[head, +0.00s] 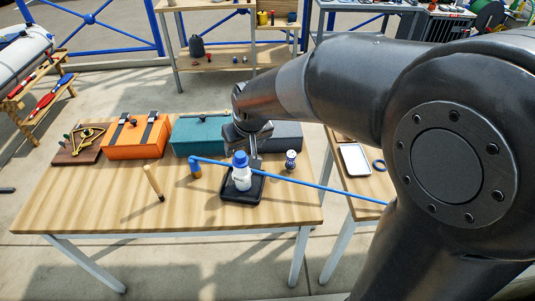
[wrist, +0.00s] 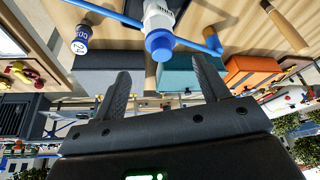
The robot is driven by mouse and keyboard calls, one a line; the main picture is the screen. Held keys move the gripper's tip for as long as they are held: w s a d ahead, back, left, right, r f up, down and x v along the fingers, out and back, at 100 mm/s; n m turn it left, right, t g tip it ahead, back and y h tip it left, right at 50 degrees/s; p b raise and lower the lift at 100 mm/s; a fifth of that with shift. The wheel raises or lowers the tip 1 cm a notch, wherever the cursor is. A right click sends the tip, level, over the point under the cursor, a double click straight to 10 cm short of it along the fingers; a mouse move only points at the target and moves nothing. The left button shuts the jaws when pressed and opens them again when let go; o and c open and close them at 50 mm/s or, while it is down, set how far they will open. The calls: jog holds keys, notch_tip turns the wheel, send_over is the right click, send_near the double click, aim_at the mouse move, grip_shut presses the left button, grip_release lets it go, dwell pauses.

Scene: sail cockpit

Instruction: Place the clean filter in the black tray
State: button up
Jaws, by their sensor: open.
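The black tray (head: 228,200) lies on the wooden table near its front right. A white bottle-shaped piece with a blue cap (head: 241,178), perhaps the filter, stands upright in the tray. It also shows in the wrist view (wrist: 158,35), cap toward my gripper. I cannot tell whether it is clean. My gripper (wrist: 162,72) is open, with nothing between its fingers. In the head view my gripper (head: 252,150) hangs just behind the bottle-shaped piece, apart from it; its fingertips are hard to make out.
Orange (head: 137,138) and teal (head: 197,137) boxes line the back. The table's front left is clear.

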jog(key=s+d+r+m, duration=0.1)
jog(key=s+d+r, duration=0.2)
jog(key=s+d, duration=0.2)
jog(key=s+d+r+m+t+h, duration=0.1)
jog(key=s+d+r+m, duration=0.1)
jog(key=s+d, duration=0.4)
jog(key=s+d+r+m, duration=0.1)
jog(key=s+d+r, duration=0.3)
jog(key=s+d, duration=0.2)
jog(key=s, duration=0.2)
jog(key=shift+s+d+h, duration=0.15)
jog(key=shift+s+h, duration=0.25)
